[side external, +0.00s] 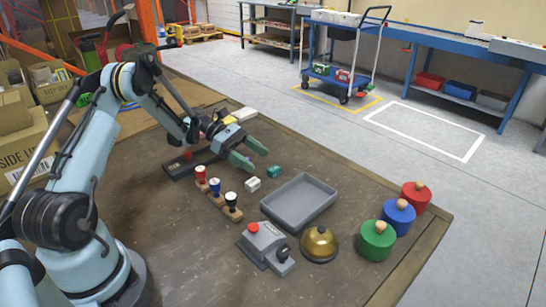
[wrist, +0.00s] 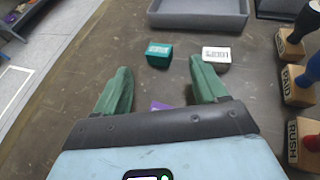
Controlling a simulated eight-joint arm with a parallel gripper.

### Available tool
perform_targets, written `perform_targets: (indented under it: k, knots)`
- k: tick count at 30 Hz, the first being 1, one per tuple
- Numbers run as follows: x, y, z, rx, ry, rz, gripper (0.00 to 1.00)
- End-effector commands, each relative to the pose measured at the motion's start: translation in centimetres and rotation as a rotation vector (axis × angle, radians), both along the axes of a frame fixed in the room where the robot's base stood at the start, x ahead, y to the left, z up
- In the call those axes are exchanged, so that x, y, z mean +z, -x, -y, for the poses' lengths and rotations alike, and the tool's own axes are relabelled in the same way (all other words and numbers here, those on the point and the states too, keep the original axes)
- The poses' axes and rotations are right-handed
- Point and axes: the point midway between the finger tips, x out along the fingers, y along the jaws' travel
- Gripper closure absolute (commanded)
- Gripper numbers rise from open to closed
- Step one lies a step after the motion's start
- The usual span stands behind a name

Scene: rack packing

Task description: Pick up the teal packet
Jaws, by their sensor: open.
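The teal packet (side external: 274,171) is a small block on the brown table, between my gripper and the grey tray. In the wrist view the teal packet (wrist: 158,54) lies beyond the fingertips, roughly centred between them, with a pale label on its side. My gripper (side external: 257,160) has green fingers spread apart, with nothing held. In the wrist view my gripper (wrist: 160,66) is open, and its right finger points towards a white packet (wrist: 217,56). That white packet (side external: 252,184) lies beside the teal one.
A grey tray (side external: 325,190) stands past the packets. Three stamps on wooden blocks (side external: 215,190) stand close by. A purple thing (wrist: 160,106) shows partly between the fingers. A control box (side external: 262,243), a brass bell (side external: 319,245) and red, blue and green knobbed cylinders (side external: 377,241) stand farther off.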

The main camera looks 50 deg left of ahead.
Motion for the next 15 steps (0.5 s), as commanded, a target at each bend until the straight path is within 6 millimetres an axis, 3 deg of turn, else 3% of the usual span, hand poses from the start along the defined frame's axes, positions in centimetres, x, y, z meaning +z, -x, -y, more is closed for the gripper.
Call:
perform_targets:
  k: [15]
  knots:
    - [-1.7,-1.9,4.8,-0.001,-0.001,0.000,0.28]
